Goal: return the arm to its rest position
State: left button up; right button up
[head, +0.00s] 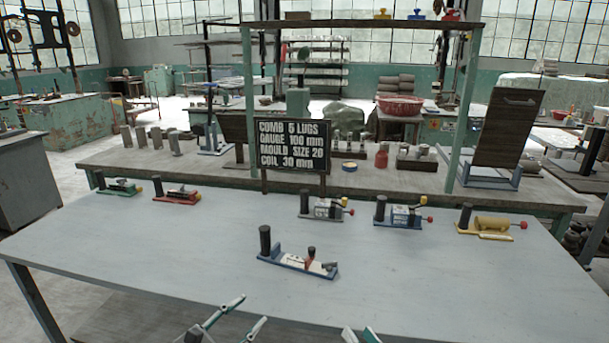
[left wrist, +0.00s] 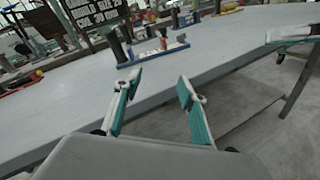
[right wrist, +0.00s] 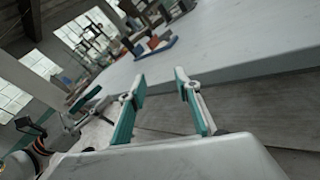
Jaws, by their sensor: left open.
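My left gripper (head: 254,308) is low in the head view, in front of the grey table's near edge. In the left wrist view its two teal-lined fingers (left wrist: 156,88) stand apart with nothing between them. My right gripper (head: 359,333) shows only as fingertips at the bottom edge of the head view. In the right wrist view its fingers (right wrist: 156,84) are also apart and empty. Neither gripper touches anything. The nearest object, a blue-based tool (head: 297,263) with a black post, stands on the table beyond both grippers.
The grey table (head: 420,285) has a clear front area. Green (head: 118,188), red (head: 177,196), grey (head: 324,208), blue (head: 401,215) and yellow (head: 486,225) tools stand further back. A black sign (head: 291,144) with white lettering stands behind them, before a wooden bench (head: 215,172).

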pick_arm(q)
jog(key=s+a+f+m+g+y, duration=0.1)
jog(key=s+a+f+m+y, duration=0.2)
jog(key=s+f+m, duration=0.8)
jog(key=s+a+f+m+g+y, duration=0.2)
jog(key=s+a+f+m+y, duration=0.1)
jog(key=s+f+m, duration=0.8)
jog(key=s+m, duration=0.4)
jog(key=m, duration=0.2)
jog(key=shift+a+m+g, duration=0.3)
jog(key=shift+m, duration=0.1)
pick_arm(e)
jog(key=s+d+f+m+g+h, duration=0.1)
jog(key=s+d+f+m, duration=0.3)
jog(key=s+f+m, duration=0.6)
jog(key=s+d+f+m+g+h, duration=0.2)
jog(key=s+f+m, duration=0.8)
jog(key=m, duration=1.1)
jog(key=shift+d+f+g, duration=0.75)
jog(key=shift+d+g, duration=0.15)
jog(key=shift+g, duration=0.1)
